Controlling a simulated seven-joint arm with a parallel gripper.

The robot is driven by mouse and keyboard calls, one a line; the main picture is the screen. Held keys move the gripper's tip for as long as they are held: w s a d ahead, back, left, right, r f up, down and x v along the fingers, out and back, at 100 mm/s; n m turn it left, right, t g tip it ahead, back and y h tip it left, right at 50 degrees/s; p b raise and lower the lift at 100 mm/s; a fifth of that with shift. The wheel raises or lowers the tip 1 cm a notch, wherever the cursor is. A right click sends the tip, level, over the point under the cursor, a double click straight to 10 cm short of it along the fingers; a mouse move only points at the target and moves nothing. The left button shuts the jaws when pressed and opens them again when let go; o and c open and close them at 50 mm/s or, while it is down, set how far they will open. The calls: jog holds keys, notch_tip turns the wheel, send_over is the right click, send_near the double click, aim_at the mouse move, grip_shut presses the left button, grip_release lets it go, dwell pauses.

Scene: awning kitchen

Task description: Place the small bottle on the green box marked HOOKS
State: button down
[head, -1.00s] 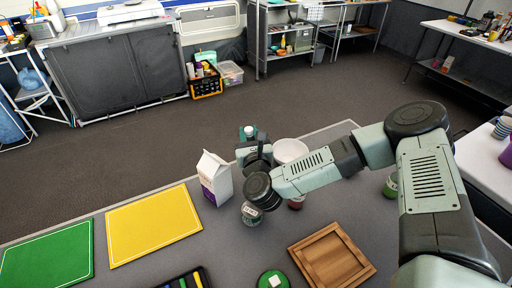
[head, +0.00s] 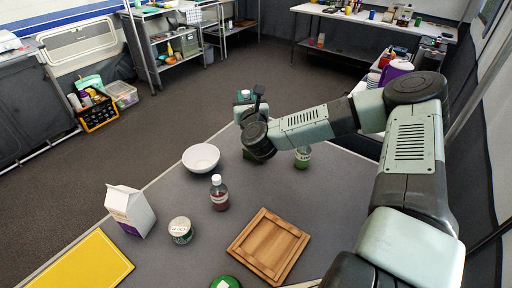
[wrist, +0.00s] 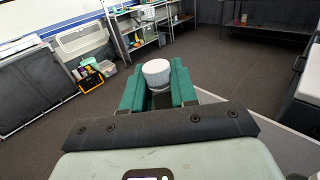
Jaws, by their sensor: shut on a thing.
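The small bottle shows mainly as a white cap (wrist: 157,72) in the wrist view, between the green fingers of my gripper (wrist: 158,92). My gripper (head: 245,98) is shut on it, and the cap (head: 245,93) also shows in the head view. The bottle's lower body is hidden by the fingers and wrist. My gripper is near the table's far edge, to the right of the white bowl. I cannot clearly identify the green box or read HOOKS. A dark green patch (head: 250,158) shows just below my wrist, mostly hidden.
A white bowl (head: 201,157), dark red bottle (head: 219,196), can (head: 180,231) and carton (head: 130,210) stand left. A green labelled jar (head: 302,158) stands right of my wrist. A wooden tray (head: 268,246) and yellow mat (head: 85,267) lie nearer. Grey table between is clear.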

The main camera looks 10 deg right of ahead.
jog(key=d+f+h, duration=0.1)
jog(key=d+f, duration=0.2)
jog(key=f, duration=0.6)
jog(key=shift+w+d+f+m, duration=0.15)
jog(key=shift+w+f+m, duration=0.05)
jog(key=shift+w+m, duration=0.1)
jog(key=shift+f, duration=0.15)
jog(key=c, duration=0.9)
grip_release()
jog(key=shift+o, duration=0.2)
jog(key=s, duration=1.2)
